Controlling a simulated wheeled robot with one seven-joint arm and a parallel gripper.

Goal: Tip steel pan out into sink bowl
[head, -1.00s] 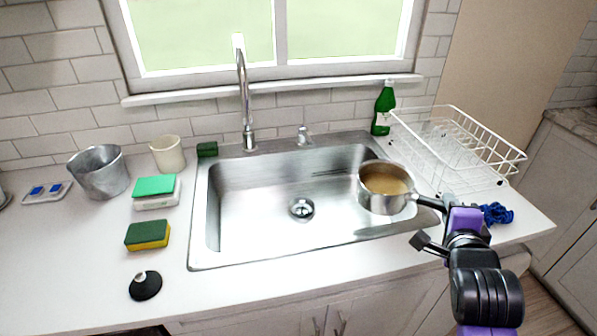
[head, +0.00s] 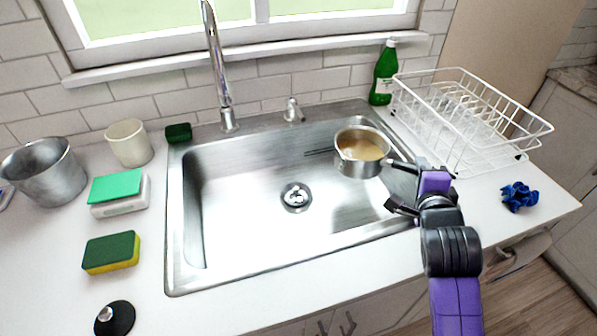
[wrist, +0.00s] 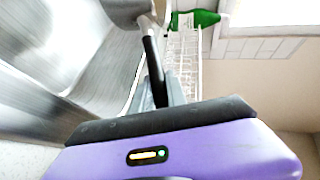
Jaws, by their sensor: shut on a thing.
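The steel pan (head: 357,167) is held over the right part of the sink bowl (head: 245,235), roughly level, with tan liquid (head: 362,148) inside. Its handle points right and toward me. My gripper (head: 402,185) is shut on the handle at the bowl's right edge. In the wrist view the dark handle (wrist: 154,70) runs up from my gripper to the pan's underside (wrist: 125,8) at the top edge. The liquid is hidden there. The bowl is otherwise empty, with a drain (head: 296,197) in its floor.
A tall faucet (head: 218,70) and a small dispenser (head: 293,110) stand behind the bowl. A green bottle (head: 383,75) and a white dish rack (head: 465,120) are at the right, with a blue cloth (head: 519,197) near. Sponges (head: 111,252) and a metal bucket (head: 45,172) are at the left.

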